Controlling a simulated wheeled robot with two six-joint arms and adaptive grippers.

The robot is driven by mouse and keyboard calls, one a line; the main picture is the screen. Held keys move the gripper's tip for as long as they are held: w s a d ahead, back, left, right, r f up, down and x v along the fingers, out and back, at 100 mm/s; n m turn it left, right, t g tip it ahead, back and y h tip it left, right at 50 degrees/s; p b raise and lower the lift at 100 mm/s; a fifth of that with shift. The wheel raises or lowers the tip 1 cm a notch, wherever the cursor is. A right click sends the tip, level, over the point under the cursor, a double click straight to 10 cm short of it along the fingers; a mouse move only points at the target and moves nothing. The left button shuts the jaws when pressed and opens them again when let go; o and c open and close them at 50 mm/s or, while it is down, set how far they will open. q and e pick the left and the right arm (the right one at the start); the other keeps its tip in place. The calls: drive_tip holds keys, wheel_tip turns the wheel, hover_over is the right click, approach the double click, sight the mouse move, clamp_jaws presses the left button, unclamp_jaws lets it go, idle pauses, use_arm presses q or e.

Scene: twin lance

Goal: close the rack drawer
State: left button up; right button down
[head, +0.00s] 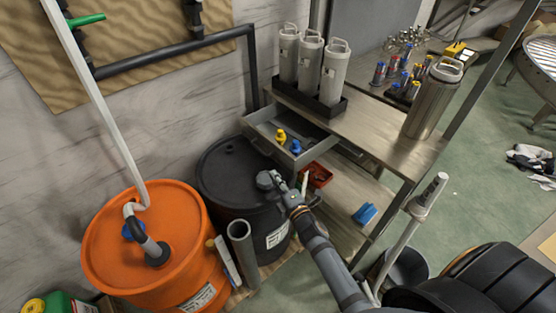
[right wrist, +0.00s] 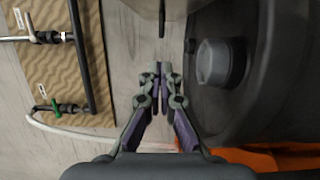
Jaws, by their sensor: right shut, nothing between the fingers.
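The rack drawer (head: 272,129) is a grey metal tray under the rack's top shelf. It is pulled out to the left, over the black drum, and holds a yellow and a blue item. My right gripper (head: 280,182) is shut and empty, just below and in front of the drawer, by the black drum's grey cap. In the right wrist view its fingertips (right wrist: 158,72) are together with nothing between them. I see no contact with the drawer. My left gripper is not in view.
The black drum (head: 225,170) stands under the drawer, with an orange drum (head: 110,245) to its left. The rack's top shelf (head: 375,128) carries white canisters (head: 310,58) and a steel flask (head: 432,98). A red tray (head: 320,175) and blue item (head: 365,213) lie on its lower shelf.

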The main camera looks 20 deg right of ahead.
sight(314, 142)
drive_tip(key=w, duration=0.6)
drive_tip(key=shift+a, duration=0.3)
drive_tip(key=d, duration=0.2)
drive_tip(key=w+d, duration=0.1)
drive_tip(key=shift+d, duration=0.4)
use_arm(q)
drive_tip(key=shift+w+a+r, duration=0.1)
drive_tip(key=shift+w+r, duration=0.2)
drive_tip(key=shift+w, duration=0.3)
use_arm(e)
drive_tip(key=w+d+b, duration=0.1)
drive_tip(key=w+d, duration=0.1)
drive_tip(key=d, duration=0.3)
drive_tip(key=w+d+b, duration=0.1)
drive_tip(key=w+d, duration=0.1)
drive_tip(key=d, duration=0.4)
drive_tip(key=w+d+b, duration=0.1)
drive_tip(key=w+d, duration=0.1)
drive_tip(key=d, duration=0.4)
drive_tip(key=shift+f, duration=0.15)
drive_tip(key=shift+w+d+b, duration=0.25)
drive_tip(key=shift+d+b, duration=0.05)
drive_tip(key=shift+d, duration=0.3)
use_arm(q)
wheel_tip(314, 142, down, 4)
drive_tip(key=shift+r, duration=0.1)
use_arm(e)
drive_tip(key=shift+d+r, duration=0.15)
drive_tip(key=shift+r, duration=0.05)
drive_tip(key=shift+r, duration=0.1)
